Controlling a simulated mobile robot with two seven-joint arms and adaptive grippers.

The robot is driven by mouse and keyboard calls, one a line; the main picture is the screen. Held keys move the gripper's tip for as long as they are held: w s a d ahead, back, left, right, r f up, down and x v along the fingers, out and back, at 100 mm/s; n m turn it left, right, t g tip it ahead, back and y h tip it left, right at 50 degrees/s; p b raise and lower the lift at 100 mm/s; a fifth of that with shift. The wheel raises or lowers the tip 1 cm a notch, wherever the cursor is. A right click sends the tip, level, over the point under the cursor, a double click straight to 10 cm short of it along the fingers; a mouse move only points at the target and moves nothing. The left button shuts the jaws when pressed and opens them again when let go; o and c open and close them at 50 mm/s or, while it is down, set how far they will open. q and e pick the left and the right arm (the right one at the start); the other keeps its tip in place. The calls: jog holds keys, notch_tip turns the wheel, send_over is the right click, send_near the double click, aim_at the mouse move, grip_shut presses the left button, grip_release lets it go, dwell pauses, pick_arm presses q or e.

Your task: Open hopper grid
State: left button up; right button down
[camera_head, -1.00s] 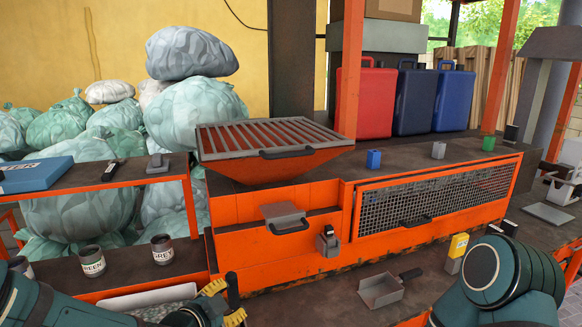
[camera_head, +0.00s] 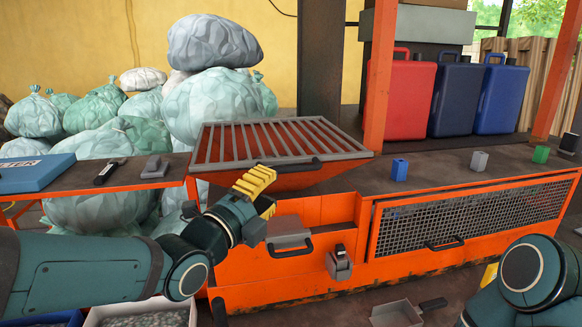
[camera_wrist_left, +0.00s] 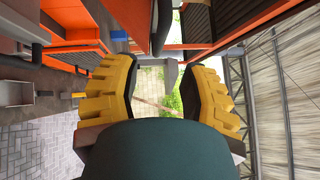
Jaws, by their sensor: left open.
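The hopper grid (camera_head: 262,140) is a grey barred panel lying flat over the orange hopper (camera_head: 300,178), on top of the orange machine. Its dark handle (camera_head: 290,164) is on the front edge. My left gripper (camera_head: 264,192) is raised in front of the hopper's front left, below and left of the handle and apart from it. Its yellow fingers are spread and empty in the left wrist view (camera_wrist_left: 160,88). Of my right arm only a teal link (camera_head: 530,275) shows at the lower right; its gripper is out of view.
A small grey hatch (camera_head: 287,234) with a dark handle and a grey latch-like part (camera_head: 339,262) are on the machine's front. A mesh panel (camera_head: 470,220) is to the right. Small blue (camera_head: 399,169) and grey (camera_head: 478,160) blocks stand on the top. A side shelf (camera_head: 120,176) is left.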

aim_at(288, 171)
pick_arm(q)
jog(key=p+x, duration=0.1)
jog(key=x, duration=0.7)
jog(key=shift+w+d, duration=0.1)
jog(key=shift+w, duration=0.1)
grip_shut()
